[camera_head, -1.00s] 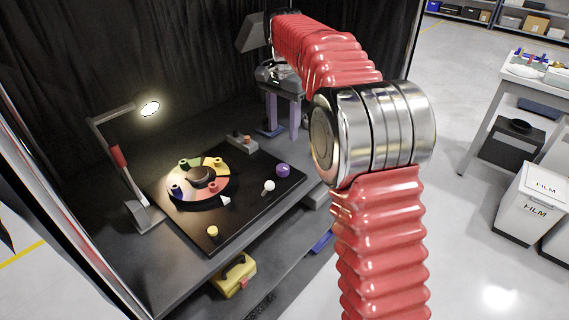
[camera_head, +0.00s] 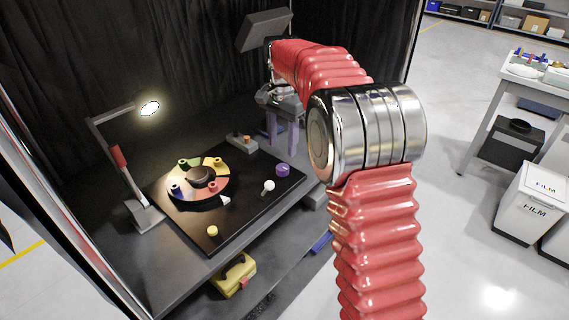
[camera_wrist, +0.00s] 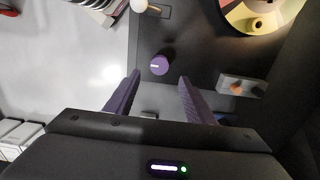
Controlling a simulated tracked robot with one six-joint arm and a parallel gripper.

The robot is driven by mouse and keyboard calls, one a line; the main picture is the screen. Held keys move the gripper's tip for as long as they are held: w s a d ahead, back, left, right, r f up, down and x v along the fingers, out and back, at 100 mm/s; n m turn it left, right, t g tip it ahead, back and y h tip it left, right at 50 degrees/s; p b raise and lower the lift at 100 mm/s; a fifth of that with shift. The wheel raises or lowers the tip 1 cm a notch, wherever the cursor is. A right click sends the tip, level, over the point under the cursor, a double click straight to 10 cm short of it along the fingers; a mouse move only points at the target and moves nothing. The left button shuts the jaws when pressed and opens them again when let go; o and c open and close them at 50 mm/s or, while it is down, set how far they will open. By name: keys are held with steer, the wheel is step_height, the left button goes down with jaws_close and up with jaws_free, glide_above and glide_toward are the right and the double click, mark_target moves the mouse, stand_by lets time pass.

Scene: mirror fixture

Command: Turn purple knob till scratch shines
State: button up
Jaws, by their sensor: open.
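The purple knob (camera_head: 283,170) sits upright near the right edge of the black board (camera_head: 250,205). In the wrist view the knob (camera_wrist: 159,65) has a pale mark on its top and lies just beyond and between the fingertips. My gripper (camera_head: 283,146) has purple fingers pointing down above the board's back right part, apart from the knob. In the wrist view my gripper (camera_wrist: 160,76) is open and empty. A coloured ring (camera_head: 190,187) with several pegs surrounds a dark round disc (camera_head: 202,175) on the board. I cannot make out a scratch on it.
A white-topped lever (camera_head: 268,186) stands close to the knob. A grey block with an orange button (camera_head: 241,141) is at the board's back. A lit lamp (camera_head: 122,165) stands at left. A yellow button (camera_head: 212,231) is at the front. Dark curtains close off the back.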

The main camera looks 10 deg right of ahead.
mark_target(283, 166)
step_height(283, 166, down, 8)
steer(key=shift+f, duration=0.2)
steer(key=shift+c, duration=0.7)
steer(key=c, duration=0.9)
steer(key=shift+d, duration=0.15)
steer(key=shift+r, duration=0.1)
